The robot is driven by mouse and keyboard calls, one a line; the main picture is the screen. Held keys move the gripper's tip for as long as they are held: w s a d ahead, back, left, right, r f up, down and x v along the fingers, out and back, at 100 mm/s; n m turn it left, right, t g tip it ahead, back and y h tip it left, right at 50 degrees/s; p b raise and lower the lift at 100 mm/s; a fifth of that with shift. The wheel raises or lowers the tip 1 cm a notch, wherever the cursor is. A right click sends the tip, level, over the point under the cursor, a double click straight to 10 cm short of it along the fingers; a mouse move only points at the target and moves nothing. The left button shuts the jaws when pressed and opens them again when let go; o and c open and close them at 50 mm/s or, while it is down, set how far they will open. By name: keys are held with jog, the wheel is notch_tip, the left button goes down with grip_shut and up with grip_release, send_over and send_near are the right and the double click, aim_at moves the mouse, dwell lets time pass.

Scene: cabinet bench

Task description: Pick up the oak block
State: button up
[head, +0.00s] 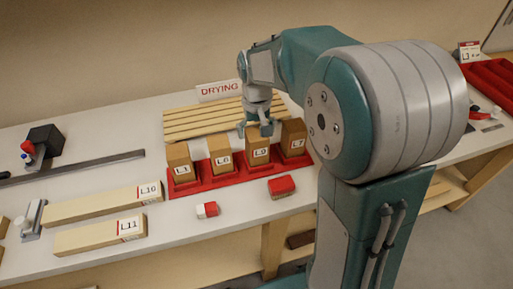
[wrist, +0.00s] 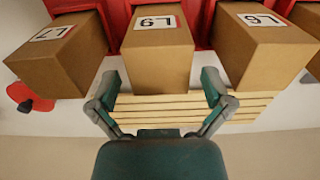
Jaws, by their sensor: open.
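Four upright tan wooden blocks stand in a red rack (head: 200,186): L1 (head: 179,158), L6 (head: 219,150), L9 (head: 257,143) and L7 (head: 293,134). I cannot tell from the labels which one is oak. My gripper (head: 258,127) is at the upper back of block L9. In the wrist view my gripper (wrist: 160,88) is open, with its fingers spread to either side of block L9 (wrist: 158,62). Block L7 (wrist: 62,60) is on the left and block L6 (wrist: 262,50) on the right. I cannot tell whether a finger touches L9.
A slatted drying rack (head: 195,120) with a DRYING sign (head: 219,91) stands behind. Pale beams L10 (head: 90,206) and L11 (head: 88,240) lie at left. A red-and-white piece (head: 207,210) and a red block (head: 281,186) lie in front. Neighbouring blocks leave narrow gaps.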

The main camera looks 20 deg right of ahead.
notch_tip(320, 180, down, 2)
jog(key=shift+f, duration=0.15)
jog(key=c, duration=1.2)
jog(key=shift+o, duration=0.2)
